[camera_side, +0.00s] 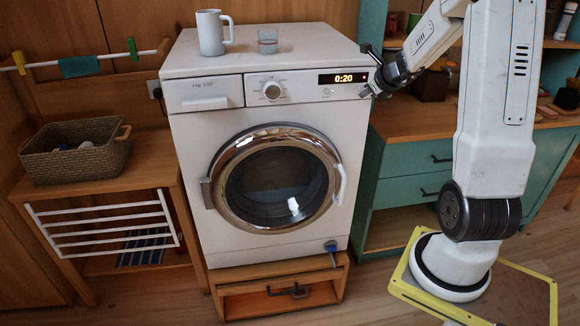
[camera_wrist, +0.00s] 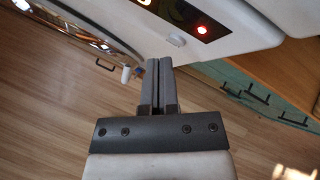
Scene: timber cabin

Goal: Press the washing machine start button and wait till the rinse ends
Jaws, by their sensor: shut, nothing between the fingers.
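The white washing machine (camera_side: 200,150) stands on a wooden base, its round door (camera_side: 275,180) shut, with greyish water showing low behind the glass. Its display (camera_side: 343,78) reads 0:20, and a red light (camera_wrist: 201,30) glows beside the display in the wrist view. A small pale button (camera_wrist: 176,39) shows on the panel below the display in the wrist view. My gripper (camera_side: 366,92) is at the panel's right end in the side view. In the wrist view my gripper (camera_wrist: 157,62) has its fingers together and empty, its tips just below the button; I cannot tell whether they touch the panel.
A wicker basket (camera_side: 75,155) sits on the wooden stand at left. A teal cabinet (camera_side: 410,160) is close on the right. The floor in front is clear.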

